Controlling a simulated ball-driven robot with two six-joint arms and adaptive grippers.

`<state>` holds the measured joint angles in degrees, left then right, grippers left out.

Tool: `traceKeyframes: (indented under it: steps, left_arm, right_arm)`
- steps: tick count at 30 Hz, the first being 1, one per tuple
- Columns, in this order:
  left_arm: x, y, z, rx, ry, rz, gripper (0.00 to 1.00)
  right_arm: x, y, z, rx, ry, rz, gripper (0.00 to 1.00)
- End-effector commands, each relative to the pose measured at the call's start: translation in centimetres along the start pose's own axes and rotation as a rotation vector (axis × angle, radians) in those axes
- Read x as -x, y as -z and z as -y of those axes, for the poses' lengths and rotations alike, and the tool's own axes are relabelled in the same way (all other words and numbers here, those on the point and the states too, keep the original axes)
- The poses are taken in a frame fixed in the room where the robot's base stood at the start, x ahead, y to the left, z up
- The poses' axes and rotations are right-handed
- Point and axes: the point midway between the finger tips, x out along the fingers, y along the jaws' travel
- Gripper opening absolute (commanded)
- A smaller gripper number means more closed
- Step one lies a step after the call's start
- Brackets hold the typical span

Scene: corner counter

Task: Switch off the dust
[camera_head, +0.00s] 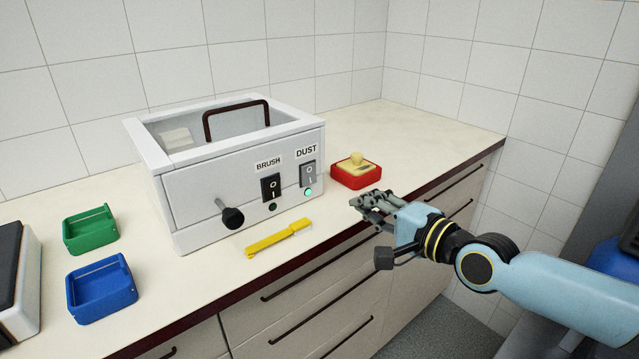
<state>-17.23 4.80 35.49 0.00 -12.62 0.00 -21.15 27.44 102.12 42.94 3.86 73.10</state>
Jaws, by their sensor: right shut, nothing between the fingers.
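The white machine (195,188) stands on the counter with a clear lid and a dark handle on top. On its front the DUST switch (308,174) is a grey rocker, with a bright green lamp (308,192) lit below it. To its left is the black BRUSH switch (270,187), with a dark green lamp (272,207) below it. My right gripper (366,203) is shut and empty, to the right of the DUST switch and apart from it, near the counter's front edge. My left gripper is not in view.
A red box with a yellowish piece (357,173) sits behind my right gripper. A yellow brush-like tool (277,239) lies in front of the machine. Green (91,230) and blue (101,288) trays stand at left, near a black-and-white device (18,285). The back right counter is clear.

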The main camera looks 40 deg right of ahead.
Motion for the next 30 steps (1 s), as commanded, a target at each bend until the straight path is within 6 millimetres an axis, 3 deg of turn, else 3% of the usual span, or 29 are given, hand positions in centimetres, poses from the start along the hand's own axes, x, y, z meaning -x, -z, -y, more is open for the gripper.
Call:
traceKeyframes:
  steps: [18, 24, 30]
  left_arm:
    - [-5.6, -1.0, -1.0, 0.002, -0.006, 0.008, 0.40]
    - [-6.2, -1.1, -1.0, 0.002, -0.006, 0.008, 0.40]
    - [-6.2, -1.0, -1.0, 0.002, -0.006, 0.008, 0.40]
  right_arm:
    - [-11.5, 0.0, -0.3, -0.003, 0.001, -0.001, 0.00]
    - [-13.2, 0.0, -0.2, -0.001, -0.001, -0.001, 0.00]
    - [-13.5, 0.0, 0.0, 0.000, -0.001, 0.000, 0.00]
